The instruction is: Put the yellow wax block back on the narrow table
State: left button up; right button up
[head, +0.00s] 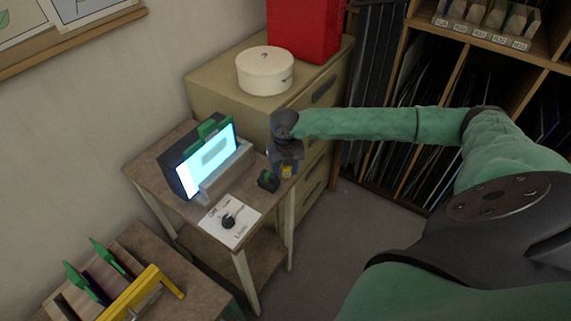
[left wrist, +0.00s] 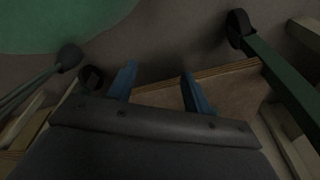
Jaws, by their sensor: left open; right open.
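The yellow wax block (head: 287,171) is a small yellow patch at the right edge of the narrow table (head: 155,172) in the head view. My right gripper (head: 286,168) comes down over it from the right, its jaws open around or just above the block; the fingers partly hide it, and I cannot tell whether they touch it. My left gripper (left wrist: 160,85) shows only in the left wrist view, open, with nothing between its two blue fingers.
On the narrow table, a small dark green block (head: 268,180) lies left of the right gripper, near a lit panel (head: 208,158) and a dial card (head: 229,221). A cabinet (head: 225,88) with a round white box (head: 265,71) stands behind. A yellow frame (head: 140,291) sits lower left.

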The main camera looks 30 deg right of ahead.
jog(key=shift+r, duration=0.2)
notch_tip(320, 180, up, 10)
jog(key=b, duration=0.4)
jog(key=shift+r, duration=0.25)
pick_arm(q)
jog(key=w+d+r, duration=0.3)
jog(key=w+r, duration=0.2)
jog(key=r, duration=0.2)
jog(key=shift+d+r, duration=0.25)
jog(key=shift+d, duration=0.05)
pick_arm(e)
jog(key=shift+r, duration=0.6)
pick_arm(q)
jog(key=shift+s, duration=0.15)
pick_arm(e)
jog(key=shift+f, duration=0.1)
